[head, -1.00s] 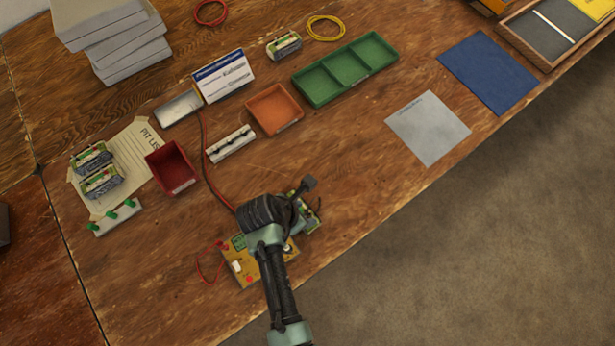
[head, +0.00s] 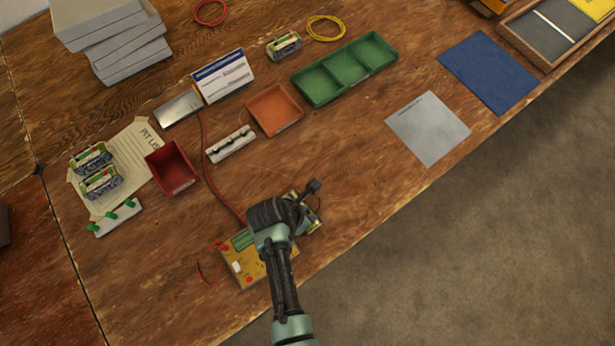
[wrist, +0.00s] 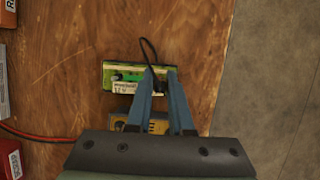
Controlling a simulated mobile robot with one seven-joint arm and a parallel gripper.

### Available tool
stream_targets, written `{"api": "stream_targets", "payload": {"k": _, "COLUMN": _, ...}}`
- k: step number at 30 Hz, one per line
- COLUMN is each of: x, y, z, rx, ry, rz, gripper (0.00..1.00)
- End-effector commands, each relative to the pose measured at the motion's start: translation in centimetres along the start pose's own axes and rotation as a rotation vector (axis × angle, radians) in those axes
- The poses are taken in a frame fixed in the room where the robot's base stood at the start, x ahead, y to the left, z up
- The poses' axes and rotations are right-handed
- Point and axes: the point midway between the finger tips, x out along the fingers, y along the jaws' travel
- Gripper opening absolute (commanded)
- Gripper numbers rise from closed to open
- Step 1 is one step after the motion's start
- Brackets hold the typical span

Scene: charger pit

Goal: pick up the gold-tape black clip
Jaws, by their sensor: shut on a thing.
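A battery pack with green ends and a pale label (wrist: 122,85) lies on the table below my gripper (wrist: 160,72) in the wrist view. A black lead loops up from the pack and comes down at the fingertips. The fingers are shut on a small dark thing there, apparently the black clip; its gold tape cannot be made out. In the head view my wrist covers most of the pack (head: 316,222) and hides the fingertips. A white rack with several dark clips (head: 230,144) lies farther back; their tape colours are too small to tell.
A yellow tester board (head: 246,262) with red leads lies next to the pack. A red bin (head: 171,168), orange tray (head: 275,125) and green tray (head: 345,95) stand farther back. The table's front edge is close; wood right of my gripper is clear.

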Motion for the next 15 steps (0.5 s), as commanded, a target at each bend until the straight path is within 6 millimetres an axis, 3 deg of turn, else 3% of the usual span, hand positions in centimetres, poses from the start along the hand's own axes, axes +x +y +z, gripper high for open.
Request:
{"api": "stream_targets", "payload": {"k": 8, "x": -0.3, "y": 0.0, "z": 0.1, "rx": 0.000, "ry": -0.001, "rz": 0.001, "gripper": 0.00}}
{"api": "stream_targets", "payload": {"k": 15, "x": -2.4, "y": 0.0, "z": 1.1, "rx": 0.002, "ry": -0.001, "rz": 0.002, "gripper": 0.00}}
